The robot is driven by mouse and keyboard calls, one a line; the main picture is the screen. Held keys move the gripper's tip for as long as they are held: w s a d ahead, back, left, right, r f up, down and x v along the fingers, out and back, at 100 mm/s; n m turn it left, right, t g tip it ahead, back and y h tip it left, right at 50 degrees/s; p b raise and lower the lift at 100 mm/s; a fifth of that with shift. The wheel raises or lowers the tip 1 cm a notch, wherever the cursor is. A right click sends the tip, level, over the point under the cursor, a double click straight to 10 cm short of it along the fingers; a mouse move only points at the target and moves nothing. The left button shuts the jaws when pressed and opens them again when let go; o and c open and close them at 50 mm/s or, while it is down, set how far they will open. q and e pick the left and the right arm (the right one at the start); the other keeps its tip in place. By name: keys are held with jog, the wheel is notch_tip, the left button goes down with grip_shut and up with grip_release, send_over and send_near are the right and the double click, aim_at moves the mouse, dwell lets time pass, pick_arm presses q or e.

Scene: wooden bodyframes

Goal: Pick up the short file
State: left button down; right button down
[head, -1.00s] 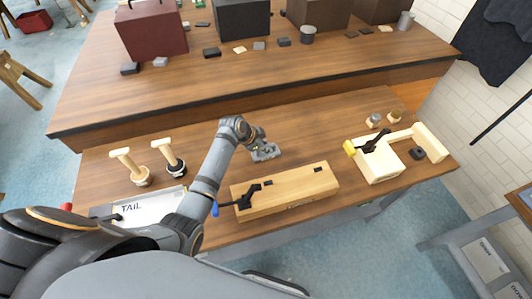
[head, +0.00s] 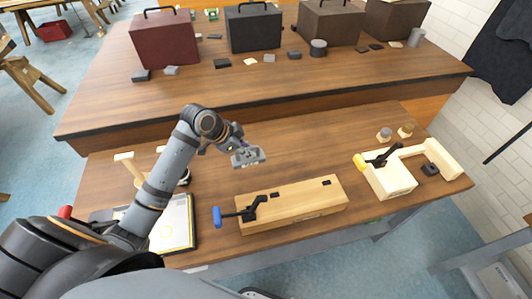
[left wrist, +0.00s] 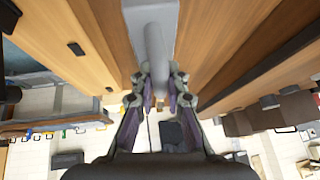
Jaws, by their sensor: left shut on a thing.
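The short file (head: 249,157) is a small grey piece with a flat plate. In the head view it hangs from my left gripper (head: 238,145), above the front table and behind the long wooden block. In the left wrist view the grey file's round handle (left wrist: 156,50) lies between the fingers of my left gripper (left wrist: 157,98), which are shut on it. The flat plate lies beyond the handle. My right gripper is out of view.
A pale block (head: 390,180) with a clamp stands right. A tray (head: 177,225) and wooden-handled tools (head: 126,158) are left, partly behind my arm. Toolboxes (head: 165,45) stand on the rear table.

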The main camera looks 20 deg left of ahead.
aim_at(239, 154)
pick_arm(q)
jog(key=shift+s+a+r, duration=0.4)
jog(key=shift+s+a, duration=0.15)
jog(key=shift+s, duration=0.05)
jog(key=shift+s+a+r, duration=0.35)
jog(key=shift+s+a, duration=0.2)
jog(key=shift+s, duration=0.05)
jog(key=shift+s+a+r, duration=0.1)
jog(key=shift+s+r, duration=0.15)
jog(key=shift+s, duration=0.15)
